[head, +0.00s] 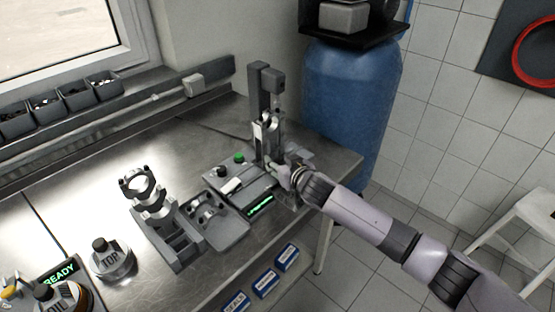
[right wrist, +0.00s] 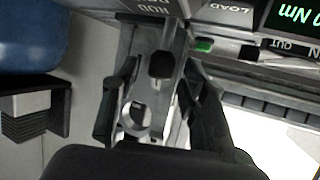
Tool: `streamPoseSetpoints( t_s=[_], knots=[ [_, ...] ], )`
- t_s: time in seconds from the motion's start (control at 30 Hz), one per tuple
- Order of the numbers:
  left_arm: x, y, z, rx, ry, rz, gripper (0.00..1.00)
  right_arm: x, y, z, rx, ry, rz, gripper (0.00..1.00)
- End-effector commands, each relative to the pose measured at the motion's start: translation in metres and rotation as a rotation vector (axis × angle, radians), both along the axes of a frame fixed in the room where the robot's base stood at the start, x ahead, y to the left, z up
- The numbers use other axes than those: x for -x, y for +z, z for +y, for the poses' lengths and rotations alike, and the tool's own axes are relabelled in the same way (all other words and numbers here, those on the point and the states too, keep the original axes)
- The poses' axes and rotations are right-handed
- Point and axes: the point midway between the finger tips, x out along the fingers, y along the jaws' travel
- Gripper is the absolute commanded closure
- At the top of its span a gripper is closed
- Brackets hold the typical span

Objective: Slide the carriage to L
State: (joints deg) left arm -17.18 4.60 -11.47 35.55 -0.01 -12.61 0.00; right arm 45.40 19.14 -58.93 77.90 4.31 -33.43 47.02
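The carriage (head: 268,130) is a grey metal upright part on the bench station, with a pale metal piece on it, below a dark post. In the right wrist view, a grey metal block with a dark knob (right wrist: 160,65) and a round opening shows close up. My right gripper (head: 287,174) is at the right side of the station, low beside the carriage. In the right wrist view its two dark fingers (right wrist: 155,108) stand apart on either side of the metal part; firm contact cannot be made out. My left gripper is not in view.
The station base has a green button (head: 239,158) and a lit display (head: 261,205). A grey tray (head: 228,232) and a stand with ring-shaped parts (head: 150,200) are left of it. A blue barrel (head: 350,100) stands behind the bench.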

Motion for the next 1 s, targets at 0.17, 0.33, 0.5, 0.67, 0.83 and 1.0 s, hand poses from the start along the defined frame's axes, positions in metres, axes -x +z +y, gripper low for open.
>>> streamPoseSetpoints(
  t_s=[0.17, 0.33, 0.5, 0.67, 0.83, 1.0],
  knots=[
    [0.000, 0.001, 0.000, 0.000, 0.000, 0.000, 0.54, -0.012, -0.005, 0.005, 0.001, -0.001, -0.001, 0.60],
    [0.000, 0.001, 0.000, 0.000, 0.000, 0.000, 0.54, -0.015, -0.007, 0.006, 0.002, 0.000, -0.001, 0.60],
    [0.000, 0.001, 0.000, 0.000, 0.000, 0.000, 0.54, -0.015, -0.007, 0.006, 0.001, 0.000, 0.000, 0.60],
    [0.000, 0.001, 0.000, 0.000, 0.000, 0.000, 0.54, -0.015, -0.007, 0.006, 0.001, 0.000, 0.000, 0.66],
    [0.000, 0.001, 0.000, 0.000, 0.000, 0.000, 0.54, -0.015, -0.007, 0.006, 0.001, 0.000, 0.000, 0.77],
    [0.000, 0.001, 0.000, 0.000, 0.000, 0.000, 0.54, -0.015, -0.007, 0.006, 0.001, 0.000, 0.000, 0.89]
  ],
)
